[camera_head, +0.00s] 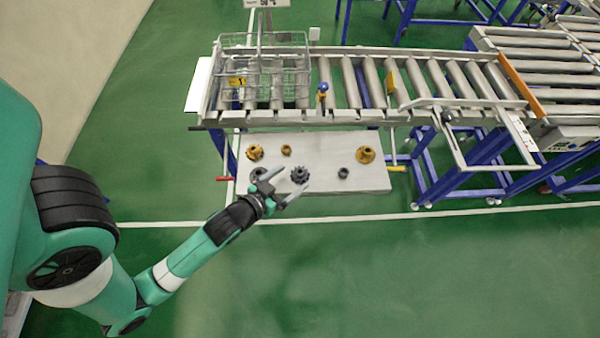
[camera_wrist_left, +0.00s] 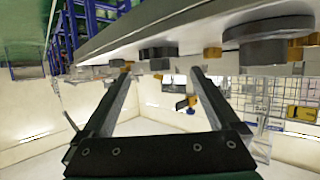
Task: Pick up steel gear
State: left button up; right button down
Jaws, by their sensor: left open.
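Three grey, steel-looking parts are on the white board: a dark toothed gear (camera_head: 299,175), a flat grey round part (camera_head: 257,174) partly hidden by my gripper, and a small dark gear (camera_head: 343,172). I cannot tell which one is meant. My left gripper (camera_head: 286,182) is open and empty, its fingers pointing toward the toothed gear from the near side. In the left wrist view the scene is upside down; a dark toothed gear (camera_wrist_left: 158,51) shows beyond the open fingers (camera_wrist_left: 160,76), and a large grey round part (camera_wrist_left: 270,38) is at upper right. My right gripper is out of view.
Three brass-coloured parts lie on the board (camera_head: 325,150): two at left (camera_head: 255,152) (camera_head: 286,150) and one at right (camera_head: 365,155). A roller conveyor (camera_head: 400,85) with a wire basket (camera_head: 270,70) stands behind. The green floor in front is clear.

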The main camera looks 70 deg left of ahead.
aim_at(296, 174)
pick_arm(q)
jog(key=b+x, duration=0.1)
jog(key=x, duration=0.4)
jog(key=shift+w, duration=0.1)
jog(key=c, duration=1.1)
jog(key=shift+f, duration=0.15)
grip_shut()
